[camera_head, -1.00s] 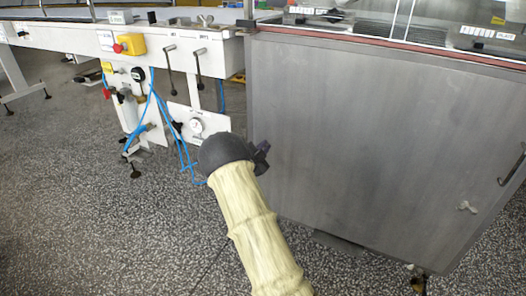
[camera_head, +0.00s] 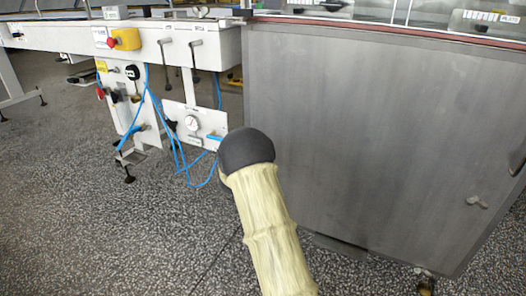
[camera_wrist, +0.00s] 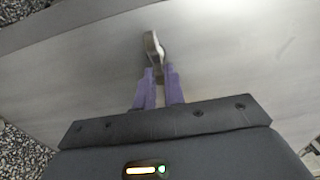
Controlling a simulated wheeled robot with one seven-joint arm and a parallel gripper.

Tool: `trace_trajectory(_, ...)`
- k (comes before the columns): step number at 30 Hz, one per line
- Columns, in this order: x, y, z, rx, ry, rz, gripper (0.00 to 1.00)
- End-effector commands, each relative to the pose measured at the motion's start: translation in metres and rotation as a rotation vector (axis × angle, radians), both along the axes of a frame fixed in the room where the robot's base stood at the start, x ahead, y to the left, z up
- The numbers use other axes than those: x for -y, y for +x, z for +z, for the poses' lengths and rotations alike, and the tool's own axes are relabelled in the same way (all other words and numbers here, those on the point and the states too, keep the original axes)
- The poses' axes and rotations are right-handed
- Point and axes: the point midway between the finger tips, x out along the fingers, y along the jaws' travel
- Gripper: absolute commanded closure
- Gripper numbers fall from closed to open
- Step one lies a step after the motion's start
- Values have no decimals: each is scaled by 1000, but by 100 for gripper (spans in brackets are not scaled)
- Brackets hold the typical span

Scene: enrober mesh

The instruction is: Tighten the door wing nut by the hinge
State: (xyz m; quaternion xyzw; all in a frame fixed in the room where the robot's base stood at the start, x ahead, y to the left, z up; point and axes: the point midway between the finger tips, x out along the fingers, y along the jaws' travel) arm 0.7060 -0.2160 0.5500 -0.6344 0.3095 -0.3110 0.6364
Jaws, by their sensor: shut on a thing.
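In the wrist view a small metal wing nut (camera_wrist: 151,43) stands out from the grey door panel. My gripper (camera_wrist: 160,71) has two purple fingers close together, shut on the inner end of the wing nut, with one wing showing beyond the tips. In the head view my wrist is in front of the left edge of the grey steel door (camera_head: 370,130). It hides my fingers and the nut they hold. Another wing nut (camera_head: 477,201) shows low on the right side of the door. The hinge is not clearly visible.
A white machine frame (camera_head: 215,45) with a gauge (camera_head: 192,122), a yellow and red stop button (camera_head: 124,39) and loose blue hoses (camera_head: 160,105) stands left of my wrist. A handle (camera_head: 519,158) shows at the right edge. The speckled floor is open at the lower left.

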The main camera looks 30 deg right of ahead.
Motion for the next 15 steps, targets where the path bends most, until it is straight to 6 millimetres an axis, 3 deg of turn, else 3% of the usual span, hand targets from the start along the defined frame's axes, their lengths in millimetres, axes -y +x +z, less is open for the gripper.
trace_trajectory(13, 0, -1, -3, 6, 11, -1, 100)
trace_trajectory(14, 0, -1, -3, 6, 11, -1, 85)
trace_trajectory(15, 0, -1, -3, 6, 11, -1, 77)
